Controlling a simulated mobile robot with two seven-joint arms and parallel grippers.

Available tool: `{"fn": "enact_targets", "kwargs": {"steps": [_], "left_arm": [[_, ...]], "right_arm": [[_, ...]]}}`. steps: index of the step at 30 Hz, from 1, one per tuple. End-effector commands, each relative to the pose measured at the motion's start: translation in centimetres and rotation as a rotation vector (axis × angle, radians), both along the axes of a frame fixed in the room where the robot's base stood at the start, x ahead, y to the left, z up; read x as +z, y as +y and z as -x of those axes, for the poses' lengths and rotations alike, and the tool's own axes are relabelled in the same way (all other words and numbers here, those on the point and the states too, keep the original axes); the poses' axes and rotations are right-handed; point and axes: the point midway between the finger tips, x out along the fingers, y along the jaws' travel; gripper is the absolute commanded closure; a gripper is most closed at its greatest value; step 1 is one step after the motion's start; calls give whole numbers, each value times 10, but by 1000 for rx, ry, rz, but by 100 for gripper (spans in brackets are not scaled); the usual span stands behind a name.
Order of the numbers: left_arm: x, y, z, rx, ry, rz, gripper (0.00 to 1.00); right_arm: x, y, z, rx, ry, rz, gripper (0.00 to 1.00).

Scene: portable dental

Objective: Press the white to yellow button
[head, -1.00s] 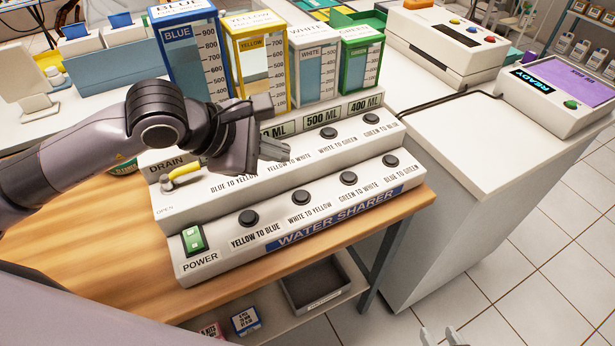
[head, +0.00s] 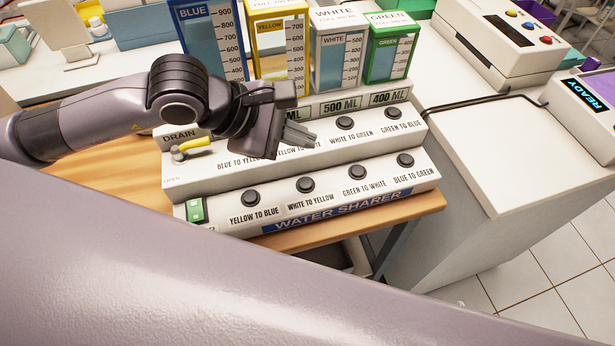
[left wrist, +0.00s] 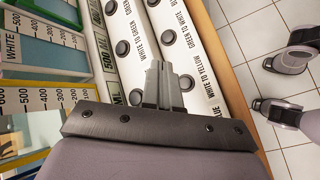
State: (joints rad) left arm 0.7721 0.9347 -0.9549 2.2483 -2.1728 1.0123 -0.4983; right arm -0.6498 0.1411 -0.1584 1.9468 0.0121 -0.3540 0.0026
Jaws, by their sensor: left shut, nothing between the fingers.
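The white-to-yellow button (head: 306,185) is a round black knob on the lower front step of the white Water Sharer machine (head: 440,178), with its label below it. My left gripper (head: 312,138) is shut and empty, over the upper step, behind and above that button. In the left wrist view, the shut fingertips (left wrist: 160,68) point toward the rows of buttons. There the white-to-yellow button (left wrist: 187,82) shows just right of the fingers, apart from them in the picture. The gripper hides the yellow-to-white button in the head view. My right gripper is not in view.
Neighbouring buttons are yellow to blue (head: 251,197) and green to white (head: 357,172). The yellow drain handle (head: 196,143) is at the left. Blue (head: 212,50), yellow, white and green water tanks stand behind. A large purple-grey link of mine covers the bottom of the head view.

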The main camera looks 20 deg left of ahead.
Motion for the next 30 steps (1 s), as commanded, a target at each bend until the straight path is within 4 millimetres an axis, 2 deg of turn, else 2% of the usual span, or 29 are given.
{"fn": "enact_targets", "kwargs": {"steps": [8, 14, 25, 30], "left_arm": [[-2, 0, 0, 1, 1, 0, 100], [-14, 1, 0, 1, 2, -1, 100], [-65, 1, 0, 1, 2, -1, 100], [-84, 0, 0, 1, -1, 0, 100]], "right_arm": [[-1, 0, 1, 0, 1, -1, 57], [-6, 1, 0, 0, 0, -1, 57], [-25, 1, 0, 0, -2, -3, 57], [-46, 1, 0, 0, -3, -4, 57]]}}
